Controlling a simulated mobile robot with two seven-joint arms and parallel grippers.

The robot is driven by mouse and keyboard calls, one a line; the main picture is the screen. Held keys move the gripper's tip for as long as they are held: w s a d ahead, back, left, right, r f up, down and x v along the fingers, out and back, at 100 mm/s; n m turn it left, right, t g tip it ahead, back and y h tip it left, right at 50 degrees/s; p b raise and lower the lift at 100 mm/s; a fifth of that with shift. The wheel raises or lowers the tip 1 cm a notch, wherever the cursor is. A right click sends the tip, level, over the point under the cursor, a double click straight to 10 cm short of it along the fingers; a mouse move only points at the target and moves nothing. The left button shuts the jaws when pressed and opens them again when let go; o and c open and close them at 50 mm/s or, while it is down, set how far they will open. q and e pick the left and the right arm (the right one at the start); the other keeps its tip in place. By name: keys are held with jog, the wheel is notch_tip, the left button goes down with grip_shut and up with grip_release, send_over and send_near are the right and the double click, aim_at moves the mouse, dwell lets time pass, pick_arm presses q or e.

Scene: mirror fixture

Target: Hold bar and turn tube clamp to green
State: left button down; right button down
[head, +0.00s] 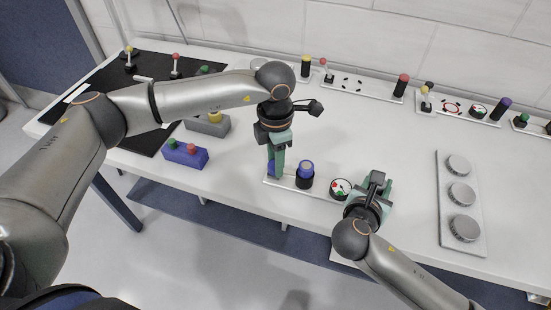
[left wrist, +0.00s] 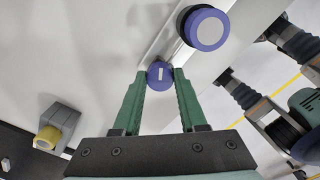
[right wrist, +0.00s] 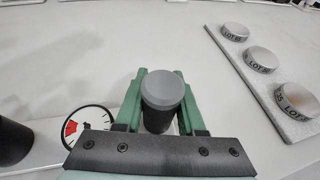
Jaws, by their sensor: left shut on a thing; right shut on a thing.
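A white base plate (head: 322,193) lies near the table's front edge. A blue knob with a white mark (left wrist: 160,75) is at its left end, and my left gripper (head: 276,168) is shut on it from above. A black post with a blue cap (head: 305,174) stands just right of that gripper; it also shows in the left wrist view (left wrist: 205,30). A round dial (head: 341,188) with red and green marks lies farther right. My right gripper (head: 377,187) is shut on an upright dark cylinder with a grey top (right wrist: 163,92). I cannot tell which part is the tube clamp.
A grey plate with several round grey knobs (head: 445,220) lies to the right. A blue box with red and green buttons (head: 185,154) and a grey box with a yellow button (head: 207,124) stand left. Other fixtures (head: 360,86) line the back. The middle table is clear.

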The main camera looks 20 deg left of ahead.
pick_arm(q)
jog(key=shift+c, duration=2.2)
grip_release()
notch_tip(320, 180, up, 12)
